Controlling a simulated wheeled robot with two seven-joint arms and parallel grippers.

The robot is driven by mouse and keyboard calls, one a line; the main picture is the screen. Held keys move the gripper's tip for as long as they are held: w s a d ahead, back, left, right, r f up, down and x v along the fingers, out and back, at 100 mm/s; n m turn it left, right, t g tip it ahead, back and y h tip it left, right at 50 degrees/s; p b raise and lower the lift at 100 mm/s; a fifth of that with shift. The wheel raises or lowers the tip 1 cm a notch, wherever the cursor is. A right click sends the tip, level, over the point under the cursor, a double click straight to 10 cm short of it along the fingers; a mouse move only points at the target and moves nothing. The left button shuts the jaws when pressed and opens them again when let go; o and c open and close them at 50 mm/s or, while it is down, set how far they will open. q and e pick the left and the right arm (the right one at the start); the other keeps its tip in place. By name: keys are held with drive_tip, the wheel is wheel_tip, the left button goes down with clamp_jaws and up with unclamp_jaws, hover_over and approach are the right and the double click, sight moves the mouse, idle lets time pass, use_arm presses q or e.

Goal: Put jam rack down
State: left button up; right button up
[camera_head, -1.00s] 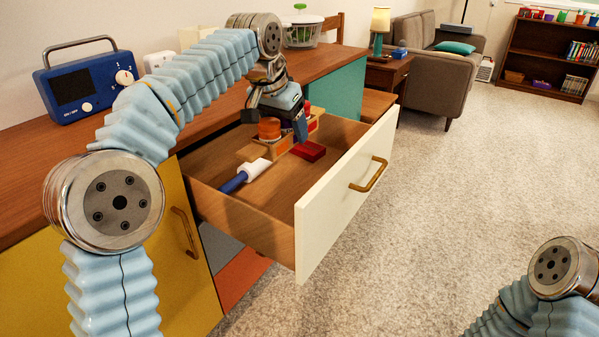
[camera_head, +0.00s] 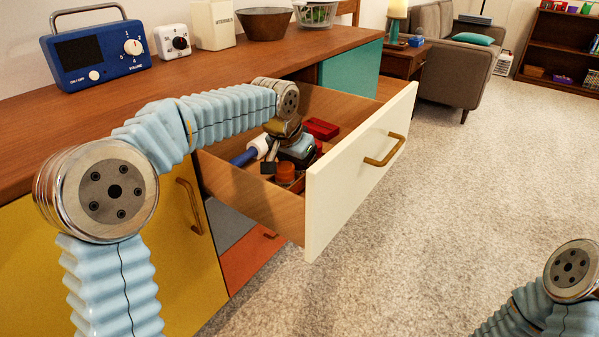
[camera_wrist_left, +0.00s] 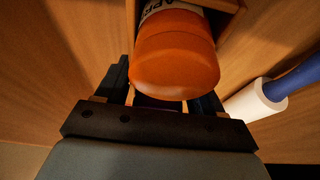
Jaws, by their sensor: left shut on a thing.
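The jam rack (camera_head: 298,186) is a small wooden holder with orange-lidded jars, mostly hidden under my left gripper in the head view. It is low inside the open drawer, near the drawer's near end. In the left wrist view an orange jar (camera_wrist_left: 175,58) with a partly visible label stands between the rack's wooden sides (camera_wrist_left: 228,6). My left gripper (camera_wrist_left: 162,98) is shut on the rack, fingers on either side below the jar. Whether the rack's base touches the drawer floor is hidden. My right gripper is out of view.
The drawer (camera_head: 345,185) is pulled out, with a white front. A red box (camera_head: 320,128) lies beyond my gripper. A blue-and-white roller-like tool (camera_head: 250,152) lies at the left, close to the gripper. A radio (camera_head: 98,55) and a timer (camera_head: 173,42) stand on the countertop.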

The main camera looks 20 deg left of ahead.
use_arm(q)
drive_tip(key=shift+f, duration=0.25)
drive_tip(key=o, duration=1.1)
drive_tip(key=shift+f, duration=0.15)
drive_tip(key=shift+r, duration=0.3)
drive_tip(key=p+v, duration=0.2)
drive_tip(key=v, duration=0.9)
drive_tip(key=shift+s+r, duration=0.25)
drive_tip(key=shift+r, duration=0.05)
